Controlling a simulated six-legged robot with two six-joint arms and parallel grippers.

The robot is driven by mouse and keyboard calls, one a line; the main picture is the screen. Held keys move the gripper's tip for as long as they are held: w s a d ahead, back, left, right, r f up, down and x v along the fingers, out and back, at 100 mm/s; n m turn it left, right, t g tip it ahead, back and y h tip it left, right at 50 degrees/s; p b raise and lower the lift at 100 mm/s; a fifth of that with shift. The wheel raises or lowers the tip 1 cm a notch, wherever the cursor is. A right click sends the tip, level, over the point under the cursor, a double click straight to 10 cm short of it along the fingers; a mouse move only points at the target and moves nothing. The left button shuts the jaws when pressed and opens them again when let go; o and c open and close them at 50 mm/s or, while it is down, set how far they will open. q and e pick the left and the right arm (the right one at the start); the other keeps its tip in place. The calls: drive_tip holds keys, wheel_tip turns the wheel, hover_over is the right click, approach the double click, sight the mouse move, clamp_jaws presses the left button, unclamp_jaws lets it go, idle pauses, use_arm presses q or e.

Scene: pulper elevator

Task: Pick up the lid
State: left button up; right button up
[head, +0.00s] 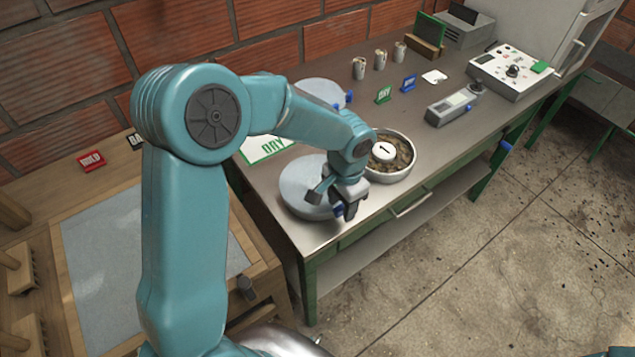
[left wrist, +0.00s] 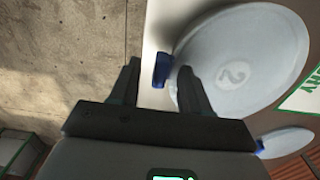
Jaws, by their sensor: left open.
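A round grey lid (head: 300,183) lies near the front left corner of the metal bench. In the left wrist view the lid (left wrist: 245,55) carries a faint number 2 and a blue tab (left wrist: 162,68) at its rim. My left gripper (head: 347,212) is open over the lid's front right edge and partly hides it. In the left wrist view the blue tab shows between the open fingers (left wrist: 157,75); whether they touch it cannot be told. A second round grey lid (head: 318,88) with a blue tab (head: 349,98) lies farther back, partly behind my arm.
An open round pan (head: 408,168) of brown pieces with a white disc marked 1 (head: 384,151) stands right of my gripper. A green-lettered DRY sheet (head: 262,150) lies between the lids. Small cups, signs and a control box (head: 508,70) stand farther back.

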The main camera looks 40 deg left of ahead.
use_arm(q)
clamp_jaws()
drive_tip(key=shift+w, duration=0.1)
